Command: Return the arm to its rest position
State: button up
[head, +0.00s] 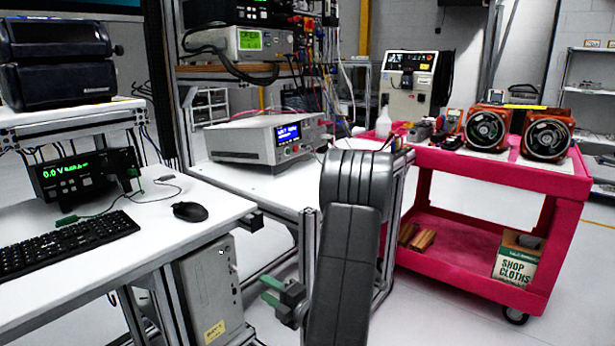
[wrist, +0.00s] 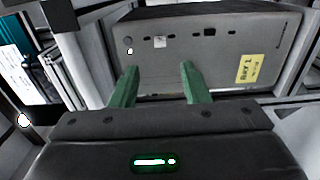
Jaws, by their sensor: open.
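My gripper (wrist: 158,86) shows in the wrist view with its two green fingers apart and nothing between them. It points toward a grey computer case (wrist: 215,60) with a yellow label, apart from it as far as I can tell. In the head view my gripper (head: 268,291) is low at the centre, beside my dark grey arm, in front of the white bench and to the right of the same case (head: 210,285). My arm is bent, with its upper link rising in the middle of the picture. Part of the gripper is hidden behind the arm.
A white desk (head: 150,245) with a keyboard (head: 70,243) and mouse (head: 190,211) is at the left. A bench instrument (head: 245,143) stands behind my arm. Floor at the lower right is clear.

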aim_at(239, 272)
jog(key=b+x, duration=0.2)
jog(key=x, duration=0.9)
jog(key=shift+d, duration=0.15)
jog(key=shift+s, duration=0.1)
